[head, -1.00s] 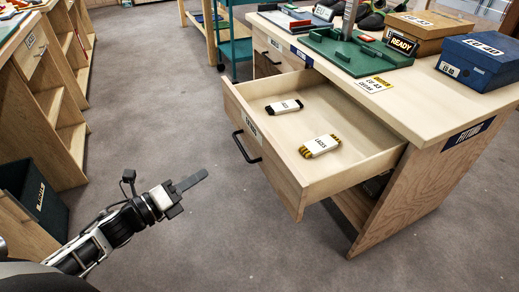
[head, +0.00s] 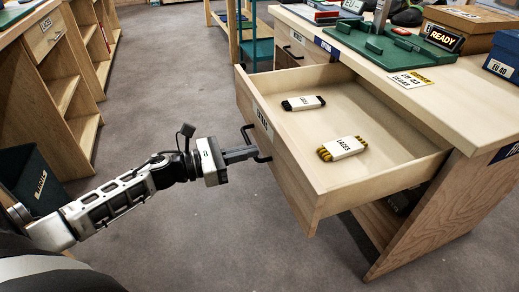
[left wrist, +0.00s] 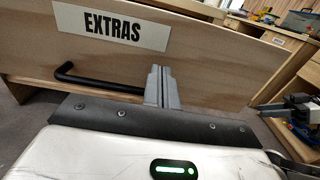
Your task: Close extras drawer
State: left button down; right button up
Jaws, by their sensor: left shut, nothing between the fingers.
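The extras drawer (head: 283,165) is pulled out of the wooden desk and stands open. Its front carries an EXTRAS label (left wrist: 112,30) and a black bar handle (left wrist: 98,82). Inside lie a dark bundle of laces (head: 303,103) and a yellow-and-black bundle of laces (head: 342,148). My left gripper (head: 250,152) is shut and empty, its fingertips at the drawer front close to the handle. In the left wrist view the shut fingers (left wrist: 160,85) stand at the handle's right end; I cannot tell whether they touch the front.
The desk top (head: 440,100) holds a green board (head: 385,45), a READY sign (head: 441,37) and a blue box (head: 503,60). Wooden shelves (head: 75,85) and a dark bin (head: 32,180) stand at left. The floor between is clear.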

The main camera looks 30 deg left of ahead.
aim_at(272, 146)
pick_arm(q)
jog(key=shift+x, duration=1.7)
